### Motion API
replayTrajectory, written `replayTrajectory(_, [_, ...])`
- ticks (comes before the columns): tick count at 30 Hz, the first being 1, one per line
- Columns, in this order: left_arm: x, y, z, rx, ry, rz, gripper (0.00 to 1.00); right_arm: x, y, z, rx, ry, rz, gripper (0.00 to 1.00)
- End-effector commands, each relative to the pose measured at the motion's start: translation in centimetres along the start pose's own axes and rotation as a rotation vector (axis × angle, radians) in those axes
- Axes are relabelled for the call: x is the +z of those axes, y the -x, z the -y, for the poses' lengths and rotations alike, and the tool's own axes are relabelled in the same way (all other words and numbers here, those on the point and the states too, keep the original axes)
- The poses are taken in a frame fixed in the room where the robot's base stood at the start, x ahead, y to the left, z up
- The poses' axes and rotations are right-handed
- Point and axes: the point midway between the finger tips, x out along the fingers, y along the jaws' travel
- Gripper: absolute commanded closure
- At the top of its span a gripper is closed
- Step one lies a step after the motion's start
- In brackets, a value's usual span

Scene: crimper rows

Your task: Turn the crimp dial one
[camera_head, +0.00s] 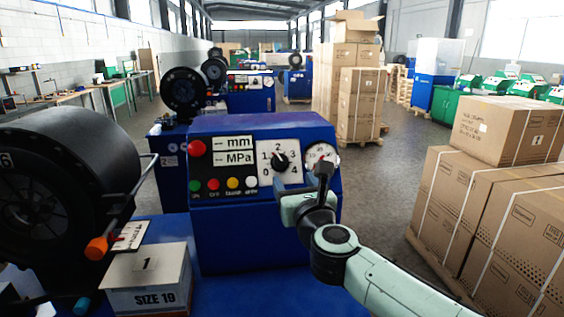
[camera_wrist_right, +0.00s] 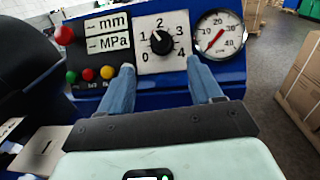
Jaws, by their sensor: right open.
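The crimp dial (camera_head: 281,162) is a black knob on a white plate marked 0 to 4, on the front of a blue control panel. It also shows in the right wrist view (camera_wrist_right: 161,42), where its pointer seems to lean up-left, between 1 and 2. My right gripper (camera_head: 286,184) is open in front of the panel. In the right wrist view, its two blue fingers (camera_wrist_right: 160,66) are spread wide, with their tips below and to either side of the dial, apart from the knob. Nothing is between them. My left gripper is not in view.
A round gauge (camera_head: 322,157) is right of the dial. A red button (camera_head: 196,148), mm and MPa displays and small coloured buttons are left. A black reel (camera_head: 62,185) and a SIZE 19 box (camera_head: 148,282) stand at left. Cartons (camera_head: 492,215) are stacked at right.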

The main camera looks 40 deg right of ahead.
Motion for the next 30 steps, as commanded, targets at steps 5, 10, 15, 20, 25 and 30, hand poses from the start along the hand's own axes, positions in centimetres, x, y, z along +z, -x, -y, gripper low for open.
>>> replayTrajectory(5, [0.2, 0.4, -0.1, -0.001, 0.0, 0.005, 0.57, -0.1, -4.0, 0.0, -0.002, 0.003, -0.004, 0.35])
replayTrajectory(10, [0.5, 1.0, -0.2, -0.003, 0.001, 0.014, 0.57, 0.0, -7.5, 0.1, -0.002, 0.002, -0.002, 0.35])
replayTrajectory(15, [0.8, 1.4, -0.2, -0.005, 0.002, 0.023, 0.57, 0.0, -9.9, 0.0, -0.001, 0.001, -0.002, 0.35])
replayTrajectory(20, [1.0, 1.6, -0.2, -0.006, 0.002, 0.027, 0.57, 0.0, -10.9, 0.1, -0.001, 0.001, -0.001, 0.35])
replayTrajectory(25, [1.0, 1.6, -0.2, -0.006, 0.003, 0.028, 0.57, -0.1, -11.1, 0.1, -0.001, 0.002, -0.001, 0.35])
replayTrajectory(30, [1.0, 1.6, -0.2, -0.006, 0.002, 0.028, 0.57, -0.1, -11.1, 0.1, -0.001, 0.002, -0.001, 0.48])
